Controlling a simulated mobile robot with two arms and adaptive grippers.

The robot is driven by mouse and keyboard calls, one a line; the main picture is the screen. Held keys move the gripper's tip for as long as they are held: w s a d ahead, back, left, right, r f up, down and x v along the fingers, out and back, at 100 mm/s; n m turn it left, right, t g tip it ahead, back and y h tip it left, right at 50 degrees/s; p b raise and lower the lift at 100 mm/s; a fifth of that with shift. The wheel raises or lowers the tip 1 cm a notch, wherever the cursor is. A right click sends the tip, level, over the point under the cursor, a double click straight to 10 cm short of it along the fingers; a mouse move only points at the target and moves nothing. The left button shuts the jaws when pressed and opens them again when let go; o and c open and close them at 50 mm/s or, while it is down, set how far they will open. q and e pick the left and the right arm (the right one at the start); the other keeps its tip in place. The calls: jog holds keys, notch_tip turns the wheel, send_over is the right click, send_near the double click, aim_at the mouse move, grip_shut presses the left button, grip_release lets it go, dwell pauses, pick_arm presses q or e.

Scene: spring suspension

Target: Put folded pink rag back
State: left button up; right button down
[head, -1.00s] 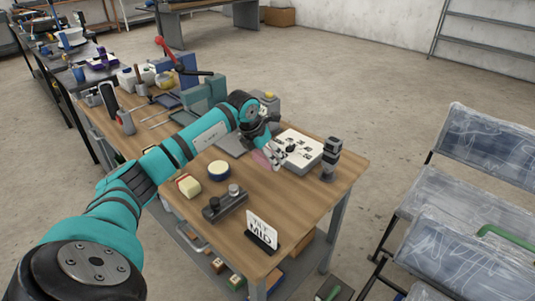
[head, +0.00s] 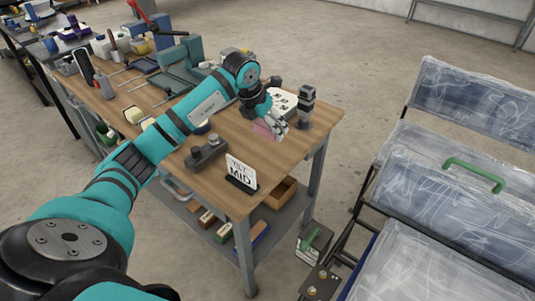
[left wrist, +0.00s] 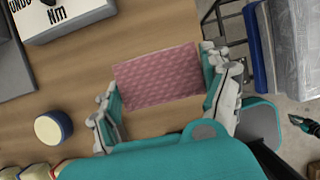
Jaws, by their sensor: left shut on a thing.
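The folded pink rag (head: 264,130) is between the fingers of my left gripper (head: 277,130), over the right part of the wooden workbench. In the left wrist view the rag (left wrist: 157,77) is a flat, patterned pink rectangle. The fingers of my left gripper (left wrist: 160,80) press on its two short sides, so it is shut on the rag. I cannot tell if the rag touches the bench top. My right gripper is not in view.
A white box (head: 285,101) and an upright dark tool (head: 306,106) stand behind the rag. A sign reading MID (head: 241,172) and a dark metal block (head: 206,151) are nearer. A round jar (left wrist: 53,127) lies to the left. Wrapped chairs (head: 460,170) stand beyond the bench's right edge.

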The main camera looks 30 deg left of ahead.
aim_at(269, 151)
pick_arm(q)
jog(key=f, duration=0.3)
jog(key=shift+w+a+f, duration=0.2)
jog(key=shift+a+f, duration=0.15)
jog(key=shift+f, duration=0.55)
jog(key=shift+d+f, duration=0.1)
jog(key=shift+f, duration=0.25)
notch_tip(269, 151, down, 2)
jog(key=shift+f+p, duration=0.25)
jog(key=shift+p, duration=0.1)
jog(key=shift+f, duration=0.15)
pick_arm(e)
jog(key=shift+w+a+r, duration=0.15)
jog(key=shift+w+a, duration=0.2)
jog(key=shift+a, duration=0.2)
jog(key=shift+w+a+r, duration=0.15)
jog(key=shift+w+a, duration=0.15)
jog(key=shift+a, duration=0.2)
pick_arm(q)
jog(key=o, duration=0.9)
jog(key=shift+f, duration=0.1)
jog(key=shift+o, duration=0.2)
